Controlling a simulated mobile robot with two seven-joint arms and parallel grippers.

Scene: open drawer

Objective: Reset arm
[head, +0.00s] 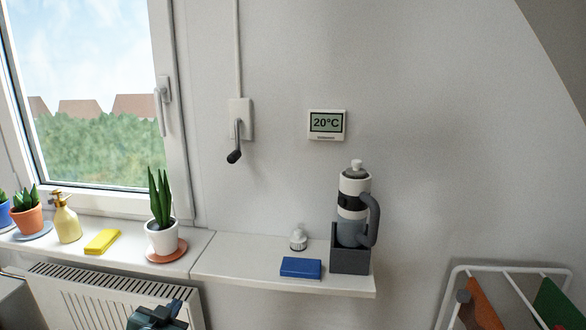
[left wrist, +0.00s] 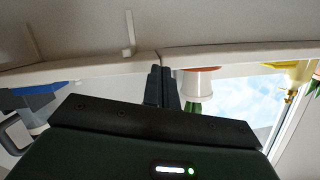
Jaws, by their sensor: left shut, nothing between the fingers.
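My left gripper (head: 160,312) shows at the bottom edge of the head view, in front of the white radiator (head: 75,295) and below the shelf. Only its dark upper part is in the picture there. In the left wrist view its two dark fingers (left wrist: 160,88) are together, with nothing between them. They point toward the pale underside of the shelf. My right gripper is in neither view.
The white shelf (head: 225,266) holds a blue block (head: 301,268), a small white item (head: 298,238) and a grey bottle (head: 352,205) in a dark holder. A potted plant (head: 162,237) stands left. A white rack (head: 515,285) stands right.

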